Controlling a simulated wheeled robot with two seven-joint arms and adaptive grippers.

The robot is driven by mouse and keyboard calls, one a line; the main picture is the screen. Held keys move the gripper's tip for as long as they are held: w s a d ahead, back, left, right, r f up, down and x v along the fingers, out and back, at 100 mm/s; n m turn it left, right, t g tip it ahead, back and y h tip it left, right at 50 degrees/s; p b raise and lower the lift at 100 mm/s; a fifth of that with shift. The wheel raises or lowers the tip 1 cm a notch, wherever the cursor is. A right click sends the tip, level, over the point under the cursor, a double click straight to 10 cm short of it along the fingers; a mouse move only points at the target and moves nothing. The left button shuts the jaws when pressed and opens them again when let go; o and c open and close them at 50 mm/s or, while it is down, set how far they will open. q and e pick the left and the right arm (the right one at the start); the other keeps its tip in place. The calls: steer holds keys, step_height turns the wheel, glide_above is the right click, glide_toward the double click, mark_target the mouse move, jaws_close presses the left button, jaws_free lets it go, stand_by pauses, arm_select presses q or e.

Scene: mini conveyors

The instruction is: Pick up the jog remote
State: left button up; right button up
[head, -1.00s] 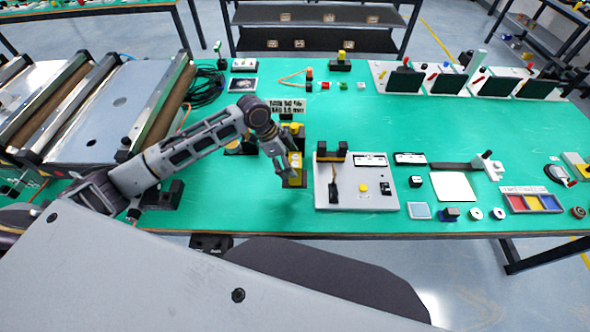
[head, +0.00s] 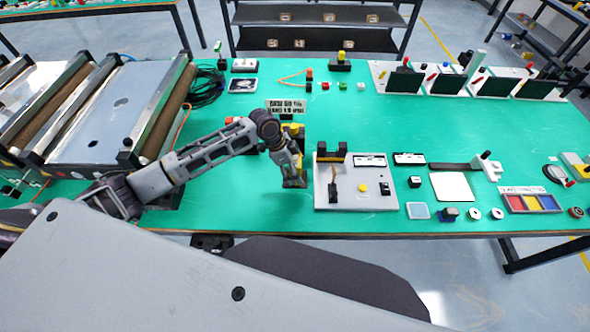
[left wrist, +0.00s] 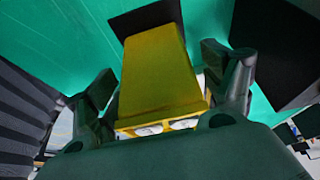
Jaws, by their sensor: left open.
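A long yellow box with two pale round buttons on its near end, apparently the jog remote (left wrist: 160,75), fills the middle of the left wrist view. Its far end meets a black part. My left gripper (head: 294,182) is open, with one finger on each side of the yellow body; it also shows in the left wrist view (left wrist: 165,95). I cannot tell whether either finger touches it. In the head view my gripper hides most of the remote. My right gripper is not in view.
A grey panel (head: 349,200) with a black lever and yellow button lies just right of my gripper. Grey conveyors (head: 93,115) fill the left. The green table (head: 240,205) is clear in front.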

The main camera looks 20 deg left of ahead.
arm_select(q)
steer(key=shift+c, duration=0.2)
steer(key=c, duration=1.2)
steer(key=shift+r, duration=0.15)
step_height(320, 180, up, 10)
steer(key=shift+f+b, duration=0.15)
steer(key=shift+b, duration=0.2)
